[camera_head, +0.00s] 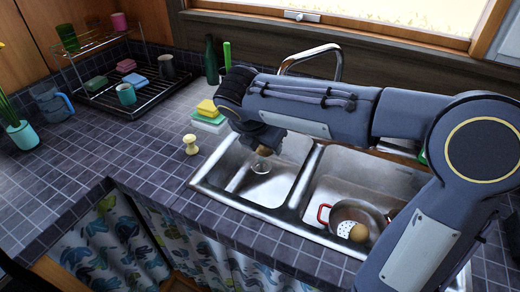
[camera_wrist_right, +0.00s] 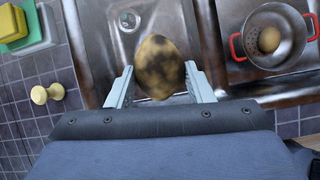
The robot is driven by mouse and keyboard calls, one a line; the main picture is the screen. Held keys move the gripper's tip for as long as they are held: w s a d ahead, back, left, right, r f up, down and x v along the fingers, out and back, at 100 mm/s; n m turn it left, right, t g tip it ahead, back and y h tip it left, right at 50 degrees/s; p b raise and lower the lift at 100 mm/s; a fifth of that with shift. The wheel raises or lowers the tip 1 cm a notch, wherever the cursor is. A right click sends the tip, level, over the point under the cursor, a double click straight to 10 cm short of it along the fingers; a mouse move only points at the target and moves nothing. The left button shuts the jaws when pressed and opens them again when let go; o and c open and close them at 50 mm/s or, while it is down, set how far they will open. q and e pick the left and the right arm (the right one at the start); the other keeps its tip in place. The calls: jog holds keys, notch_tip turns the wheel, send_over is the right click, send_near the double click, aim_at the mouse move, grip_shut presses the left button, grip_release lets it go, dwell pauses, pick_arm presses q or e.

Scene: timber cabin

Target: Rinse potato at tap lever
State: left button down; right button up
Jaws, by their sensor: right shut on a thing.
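My right gripper (camera_wrist_right: 160,88) is shut on a potato (camera_wrist_right: 158,66) with dark, dirty-looking patches on its yellow-brown skin. It holds the potato over the left sink basin (camera_head: 240,187); in the head view only a small brown part of the potato (camera_head: 264,151) shows below my wrist. The tap's curved metal spout (camera_head: 308,52) rises behind the sink, partly hidden by my right arm. I cannot make out the tap lever. My left gripper is not in view.
A red-handled pan (camera_head: 346,214) with a brown round item (camera_head: 358,232) sits in the right basin. Left of the sink are a pale yellow knob-shaped object (camera_head: 190,144) and stacked sponges (camera_head: 208,112). A dish rack (camera_head: 150,98) stands further left. The front-left counter is clear.

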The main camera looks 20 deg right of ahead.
jog(key=shift+w+d+f, duration=0.2)
jog(key=shift+w+d, duration=0.15)
jog(key=shift+w, duration=0.05)
jog(key=shift+w+d+r, duration=0.1)
jog(key=shift+w+d, duration=0.15)
jog(key=shift+d, duration=0.05)
jog(key=shift+w+d+f+p, duration=0.2)
jog(key=shift+w+d+p, duration=0.2)
jog(key=shift+w+d, duration=0.2)
jog(key=shift+w+d+f+p, duration=0.2)
jog(key=shift+w+d+p, duration=0.15)
jog(key=shift+w+d, duration=0.2)
